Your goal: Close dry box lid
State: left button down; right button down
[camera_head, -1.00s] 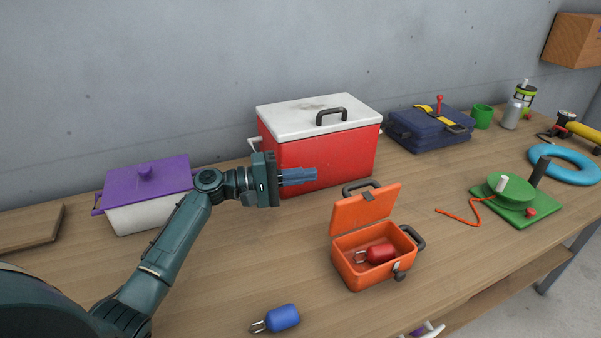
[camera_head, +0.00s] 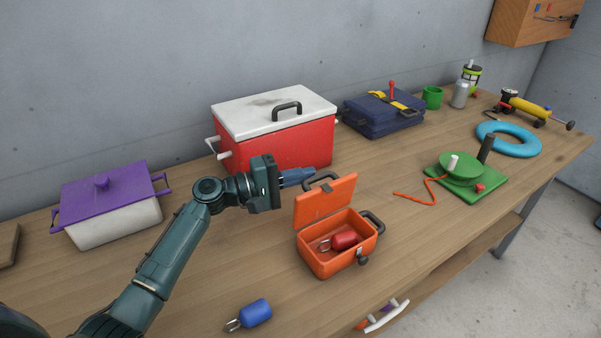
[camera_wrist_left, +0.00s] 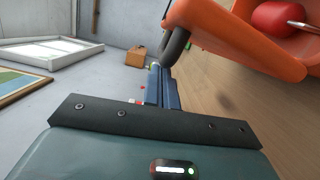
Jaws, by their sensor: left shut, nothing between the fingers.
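The dry box (camera_head: 331,262) is a small orange case on the workbench, with its lid (camera_head: 325,200) standing open, tilted up at its back left side. A red float with a metal loop (camera_head: 344,240) lies inside it. My left gripper (camera_head: 308,173) is shut and empty, just behind the raised lid near its dark handle (camera_head: 320,181); I cannot tell whether they touch. In the left wrist view the shut fingers (camera_wrist_left: 162,88) point away beside the orange lid (camera_wrist_left: 225,35) and its dark handle. My right gripper is not in view.
A red cooler with white lid (camera_head: 283,148) stands behind my left gripper. A purple-lidded white box (camera_head: 112,215) is at the left. A blue float (camera_head: 255,313) lies near the front edge. A green winch board (camera_head: 466,185) and blue ring (camera_head: 508,140) are right. Bench is clear between.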

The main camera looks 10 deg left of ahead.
pick_arm(q)
jog(key=shift+s+d+r+m, duration=0.15)
jog(key=shift+s+d+m, duration=0.05)
jog(key=shift+m, duration=0.1)
